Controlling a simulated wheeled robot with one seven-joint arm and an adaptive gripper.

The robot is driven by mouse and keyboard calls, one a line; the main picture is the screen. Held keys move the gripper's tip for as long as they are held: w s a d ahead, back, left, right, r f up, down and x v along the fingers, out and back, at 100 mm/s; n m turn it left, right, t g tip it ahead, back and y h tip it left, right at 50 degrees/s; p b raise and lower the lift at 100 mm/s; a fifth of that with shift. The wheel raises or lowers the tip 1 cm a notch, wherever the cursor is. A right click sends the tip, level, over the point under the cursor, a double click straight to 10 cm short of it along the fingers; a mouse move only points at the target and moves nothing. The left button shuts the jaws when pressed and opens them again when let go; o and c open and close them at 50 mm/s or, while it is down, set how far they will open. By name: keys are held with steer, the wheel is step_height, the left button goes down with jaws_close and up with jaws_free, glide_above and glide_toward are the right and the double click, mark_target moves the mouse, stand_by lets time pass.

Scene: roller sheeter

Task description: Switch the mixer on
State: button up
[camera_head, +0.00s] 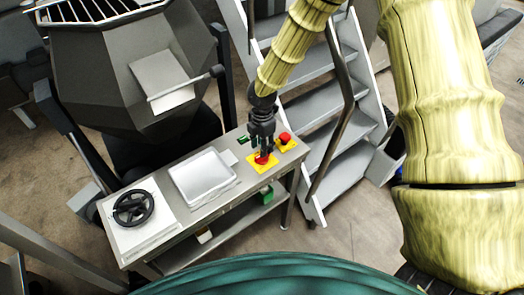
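My gripper (262,152) points down at the right part of a grey metal table, right over a red button (262,158) on a yellow plate. Its fingertips are at or just above this button; I cannot tell if they touch it, nor whether they are open or shut. A second red button (285,138) on a yellow plate sits further back to the right. A small green part (243,140) shows behind my gripper, partly hidden. A large dark faceted vessel (130,75) with a grille on top, perhaps the mixer, stands behind the table at left.
The table (222,212) also bears a white tray (203,177) and a black handwheel (133,208) on a white panel. A green item (266,195) is below the tabletop. Metal stairs (335,120) with a handrail (338,125) stand close at the right.

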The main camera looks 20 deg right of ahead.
steer(key=shift+f+p, duration=0.5)
steer(key=shift+f, duration=1.75)
steer(key=shift+c, duration=0.4)
jaws_close()
